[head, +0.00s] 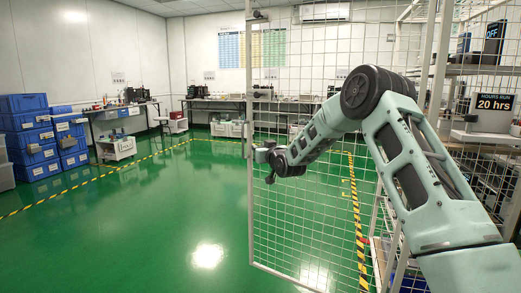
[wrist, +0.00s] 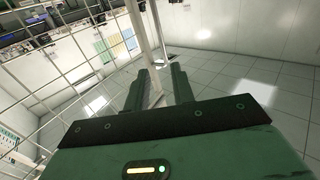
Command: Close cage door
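The cage door (head: 250,215) is a tall white wire-mesh panel in the head view. It stands swung open, its free edge out over the green floor. My gripper (head: 266,162) is at that free edge, at about mid-height. In the wrist view, the two fingers of my gripper (wrist: 158,86) are spread apart. The door's white edge post (wrist: 142,28) runs down between them, with a gap visible on its right. Whether either finger touches the post is not clear.
Shelves with testers (head: 490,120) stand behind the mesh at right. Blue crates (head: 27,135) are stacked at far left, and benches (head: 205,100) line the back wall. Yellow-black tape (head: 95,180) marks the floor. The green floor left of the door is clear.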

